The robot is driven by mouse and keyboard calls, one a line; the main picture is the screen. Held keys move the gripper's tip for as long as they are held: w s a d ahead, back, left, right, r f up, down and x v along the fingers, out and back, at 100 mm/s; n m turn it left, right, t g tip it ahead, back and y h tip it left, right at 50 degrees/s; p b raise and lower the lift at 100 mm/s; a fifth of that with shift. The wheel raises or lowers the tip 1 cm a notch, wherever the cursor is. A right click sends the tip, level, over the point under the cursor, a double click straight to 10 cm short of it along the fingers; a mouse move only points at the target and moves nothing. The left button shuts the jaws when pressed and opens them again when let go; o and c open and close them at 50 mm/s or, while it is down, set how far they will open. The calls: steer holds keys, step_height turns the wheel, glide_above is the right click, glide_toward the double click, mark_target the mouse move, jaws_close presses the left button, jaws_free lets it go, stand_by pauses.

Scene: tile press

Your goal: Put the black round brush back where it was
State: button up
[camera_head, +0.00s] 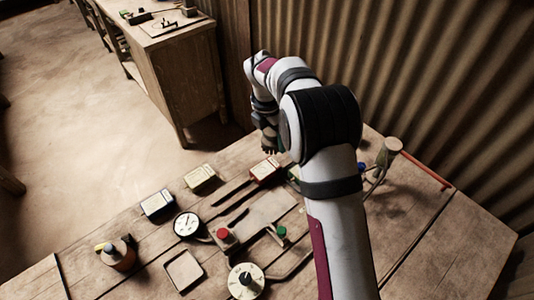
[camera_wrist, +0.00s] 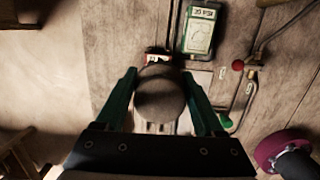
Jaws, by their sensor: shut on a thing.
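My gripper (camera_wrist: 160,76) shows in the wrist view with its two green fingers on either side of a dark, round-topped thing (camera_wrist: 160,98), which I take to be the black round brush. It is shut on it. The underside of the brush is hidden from that camera. In the head view my gripper (camera_head: 268,143) is small and dark at the far edge of the workbench, partly hidden by my arm. The brush cannot be made out clearly there. Its former place cannot be told from these frames.
A corrugated wall (camera_head: 420,70) stands behind.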

steer(key=s+n, duration=0.4)
steer(key=s, duration=0.5)
steer(key=a+f, duration=0.2)
steer(key=a, duration=0.1)
steer(key=s+a+f, duration=0.1)
steer(key=a+f, duration=0.1)
steer(key=a, duration=0.2)
steer(key=a+f, duration=0.2)
steer(key=a, duration=0.2)
steer(key=shift+s+f, duration=0.15)
steer(key=shift+f, duration=0.15)
steer(key=shift+y, duration=0.3)
steer(key=f, duration=0.4)
steer(key=shift+a+f, duration=0.1)
steer(key=shift+a, duration=0.1)
